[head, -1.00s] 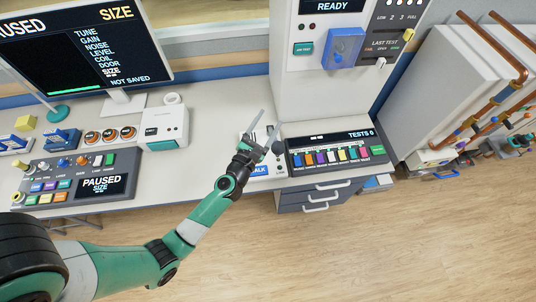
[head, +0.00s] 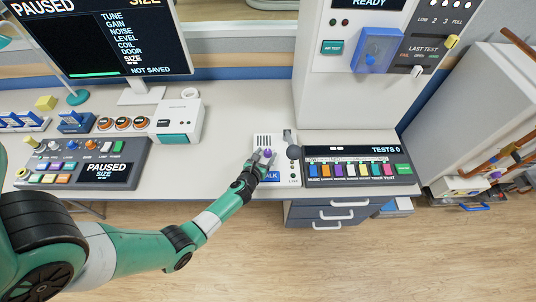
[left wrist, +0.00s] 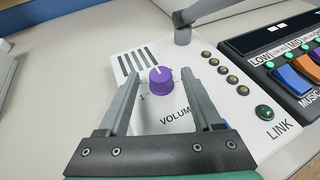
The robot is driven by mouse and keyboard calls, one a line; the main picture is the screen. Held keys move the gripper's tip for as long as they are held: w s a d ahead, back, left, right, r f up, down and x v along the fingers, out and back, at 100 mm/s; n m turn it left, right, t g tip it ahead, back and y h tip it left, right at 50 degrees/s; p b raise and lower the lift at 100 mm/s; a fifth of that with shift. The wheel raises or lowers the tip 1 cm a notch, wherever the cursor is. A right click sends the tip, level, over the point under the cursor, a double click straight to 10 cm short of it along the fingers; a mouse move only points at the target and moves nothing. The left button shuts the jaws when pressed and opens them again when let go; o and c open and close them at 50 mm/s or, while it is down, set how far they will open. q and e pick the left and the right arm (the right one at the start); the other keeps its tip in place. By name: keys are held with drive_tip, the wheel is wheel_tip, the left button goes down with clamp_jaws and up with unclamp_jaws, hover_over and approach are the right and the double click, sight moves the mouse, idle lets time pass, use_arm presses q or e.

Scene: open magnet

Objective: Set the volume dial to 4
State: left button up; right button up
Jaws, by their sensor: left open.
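The volume dial is a purple knob with a white pointer mark (left wrist: 161,79) on a white panel (left wrist: 190,112) labelled VOLUME. A "1" shows at its left; its other numbers are hidden or too small to read. In the head view the purple dial (head: 267,153) shows at the end of my left arm. My left gripper (head: 263,158) is open, and in the left wrist view its two fingers (left wrist: 160,84) stand on either side of the dial, with gaps showing between fingers and knob. My right gripper is not in view.
A grey post (left wrist: 182,20) rises from the panel behind the dial. Several small round indicators and a green LINK button (left wrist: 264,112) are at its right. A dark console with coloured keys (head: 358,170) stands close on the right. The counter left of the panel (head: 225,130) is clear.

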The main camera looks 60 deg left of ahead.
use_arm(q)
drive_tip(key=shift+x, duration=0.85)
drive_tip(key=shift+w+a+f+b, duration=0.2)
drive_tip(key=shift+w+a+b, duration=0.1)
drive_tip(key=shift+w+b, duration=0.1)
clamp_jaws()
